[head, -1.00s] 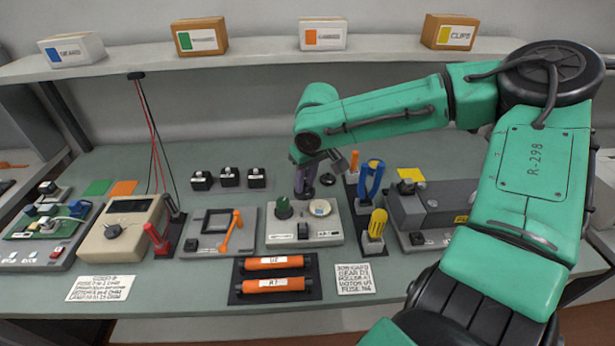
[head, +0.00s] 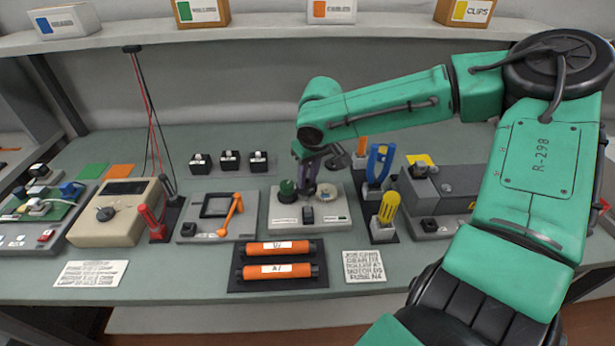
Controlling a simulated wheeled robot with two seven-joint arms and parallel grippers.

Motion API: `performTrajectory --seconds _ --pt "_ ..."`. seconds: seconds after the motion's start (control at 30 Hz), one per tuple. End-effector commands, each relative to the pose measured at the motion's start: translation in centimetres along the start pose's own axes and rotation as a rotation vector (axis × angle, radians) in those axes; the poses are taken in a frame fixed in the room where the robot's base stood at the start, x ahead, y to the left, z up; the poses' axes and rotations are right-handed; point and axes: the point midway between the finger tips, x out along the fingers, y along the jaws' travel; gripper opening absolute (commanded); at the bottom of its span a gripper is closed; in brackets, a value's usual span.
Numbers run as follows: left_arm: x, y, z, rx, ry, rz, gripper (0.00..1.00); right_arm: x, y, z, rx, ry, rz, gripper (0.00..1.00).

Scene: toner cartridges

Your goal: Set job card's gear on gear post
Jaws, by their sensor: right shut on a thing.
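The job card (head: 364,266) lies at the front right of the bench; its small print is hard to read, with a line that seems to name a gear. My right gripper (head: 308,192) points down over this plate, between the knob and the disc. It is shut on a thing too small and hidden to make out. I cannot tell which part is the gear post. My left gripper is out of view.
An orange roller tray (head: 236,287) lies in front. Blue-handled (head: 380,163) and yellow-handled (head: 389,207) tools stand to the right, close to the plate. A grey unit with an orange lever (head: 232,215) is to the left. Black blocks (head: 230,160) stand behind.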

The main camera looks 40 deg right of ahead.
Motion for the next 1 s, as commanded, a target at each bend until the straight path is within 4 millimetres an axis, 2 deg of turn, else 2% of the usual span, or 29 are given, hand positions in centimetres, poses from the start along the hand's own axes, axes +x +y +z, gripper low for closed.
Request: performTrajectory --seconds 0.13,0.6,1.0 --pt "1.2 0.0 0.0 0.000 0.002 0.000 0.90 1.1 0.0 0.2 0.000 0.001 0.001 0.00" --pt "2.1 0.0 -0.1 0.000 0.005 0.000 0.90 3.5 0.0 0.7 0.000 0.000 0.000 0.00" --pt "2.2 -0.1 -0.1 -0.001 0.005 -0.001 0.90 3.7 0.0 0.7 0.000 0.001 0.001 0.00"
